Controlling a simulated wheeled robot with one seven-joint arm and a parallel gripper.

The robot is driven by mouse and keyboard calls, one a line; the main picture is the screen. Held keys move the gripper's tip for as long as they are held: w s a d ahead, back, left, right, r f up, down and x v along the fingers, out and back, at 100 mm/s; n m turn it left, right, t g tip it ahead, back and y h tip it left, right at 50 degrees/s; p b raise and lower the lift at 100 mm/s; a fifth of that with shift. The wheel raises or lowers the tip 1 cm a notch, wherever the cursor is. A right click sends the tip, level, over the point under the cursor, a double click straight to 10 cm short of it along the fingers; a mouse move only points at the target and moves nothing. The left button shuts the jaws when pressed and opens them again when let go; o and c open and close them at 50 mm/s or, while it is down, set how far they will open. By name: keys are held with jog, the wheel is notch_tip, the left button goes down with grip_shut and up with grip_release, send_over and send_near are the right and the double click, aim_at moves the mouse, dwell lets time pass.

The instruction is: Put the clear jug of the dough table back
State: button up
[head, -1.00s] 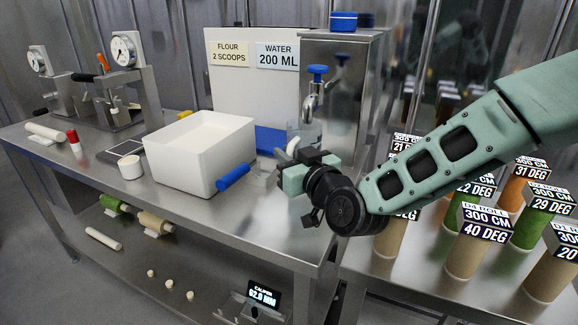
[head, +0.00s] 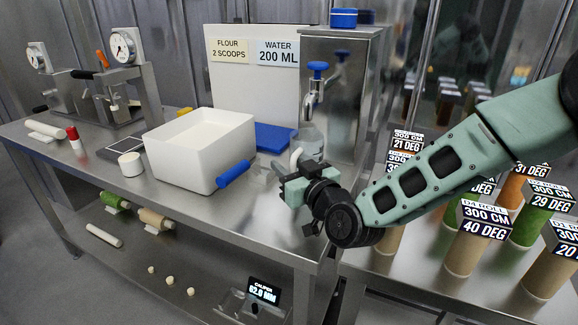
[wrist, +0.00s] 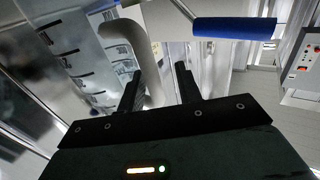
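The clear jug (head: 311,141) stands upright on the dough table (head: 262,222), in front of the steel water dispenser. Its pale curved handle (head: 296,158) faces my gripper (head: 294,176). In the wrist view the jug's clear wall with dark measuring marks (wrist: 65,52) fills the left side. The handle also shows there (wrist: 146,60), and its lower part lies between my two spread fingers, with a gap on the right finger's side. My gripper (wrist: 160,78) is open. Whether a finger touches the handle cannot be told.
A white flour bin (head: 200,150) with a blue-handled scoop (head: 234,174) stands left of the jug. The dispenser (head: 345,95) with its blue tap stands behind it. Labelled rolls (head: 478,240) crowd the table at right. The front table strip is clear.

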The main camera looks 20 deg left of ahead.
jog(key=shift+r, duration=0.1)
jog(key=shift+d, duration=0.15)
jog(key=v, duration=0.7)
jog(key=shift+b, duration=0.45)
jog(key=shift+s+d, duration=0.1)
jog(key=shift+s, duration=0.05)
